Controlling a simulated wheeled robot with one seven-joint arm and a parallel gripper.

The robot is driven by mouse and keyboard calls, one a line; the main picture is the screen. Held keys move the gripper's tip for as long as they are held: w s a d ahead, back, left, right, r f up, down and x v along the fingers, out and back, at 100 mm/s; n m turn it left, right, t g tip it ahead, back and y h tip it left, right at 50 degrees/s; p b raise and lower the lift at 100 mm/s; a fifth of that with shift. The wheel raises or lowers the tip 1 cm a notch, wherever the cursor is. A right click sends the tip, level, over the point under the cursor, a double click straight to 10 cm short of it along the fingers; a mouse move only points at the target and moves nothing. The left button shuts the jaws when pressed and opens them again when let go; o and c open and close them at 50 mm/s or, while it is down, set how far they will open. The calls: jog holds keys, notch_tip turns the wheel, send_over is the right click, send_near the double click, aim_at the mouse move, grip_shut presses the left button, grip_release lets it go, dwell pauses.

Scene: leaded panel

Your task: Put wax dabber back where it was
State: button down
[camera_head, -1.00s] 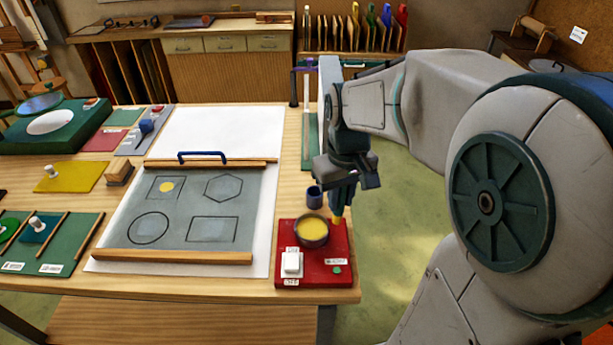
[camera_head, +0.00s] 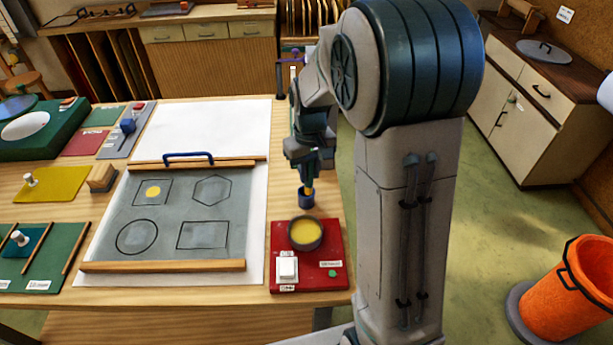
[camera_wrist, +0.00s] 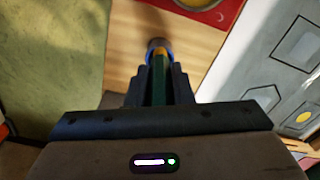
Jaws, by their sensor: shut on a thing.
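The leaded panel (camera_head: 170,223) lies to the left, with one yellow spot. The table's right edge is close to the cup.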

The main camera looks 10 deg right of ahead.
jog(key=shift+w+a+f+p, duration=0.1)
jog(key=shift+w+f+p, duration=0.2)
jog(key=shift+f, duration=0.55)
jog(key=shift+w+d+f+p, duration=0.15)
jog(key=shift+w+f, duration=0.2)
jog(key=shift+f, duration=0.55)
jog(key=shift+w+a+f+p, duration=0.15)
jog(key=shift+w+f+p, duration=0.15)
jog(key=shift+f, duration=0.55)
jog(key=shift+f, duration=0.1)
jog(key=c, duration=1.3)
grip_release()
